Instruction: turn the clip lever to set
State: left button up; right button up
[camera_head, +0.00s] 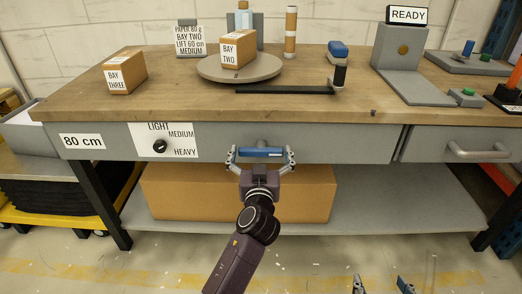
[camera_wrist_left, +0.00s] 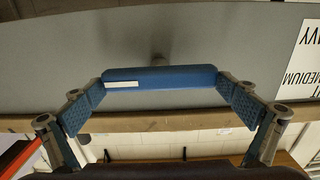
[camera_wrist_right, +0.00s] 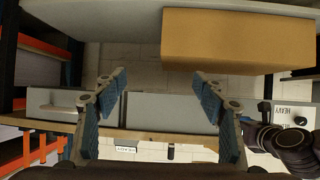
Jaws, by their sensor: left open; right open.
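The clip lever, a blue horizontal bar (camera_head: 261,152), sits on the grey front of the workbench. In the left wrist view the bar (camera_wrist_left: 160,77) has a white mark near its left end, and a grey post shows behind it. My left gripper (camera_head: 261,158) is open, with one finger at each end of the bar; I cannot tell whether the pads touch it. My right gripper (camera_head: 380,285) is open at the bottom edge of the head view. In the right wrist view it (camera_wrist_right: 160,90) is empty, with nothing between its fingers.
A dial (camera_head: 160,146) marked LIGHT, MEDIUM, HEAVY is left of the bar. A drawer handle (camera_head: 478,151) is at right. A cardboard box (camera_head: 200,195) rests on the lower shelf. Boxes, a turntable (camera_head: 240,74) and a READY sign (camera_head: 407,15) stand on the benchtop.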

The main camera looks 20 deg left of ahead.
pick_arm(q)
jog(key=shift+w, duration=0.1)
pick_arm(e)
jog(key=shift+r, duration=0.1)
pick_arm(q)
jog(key=c, duration=0.8)
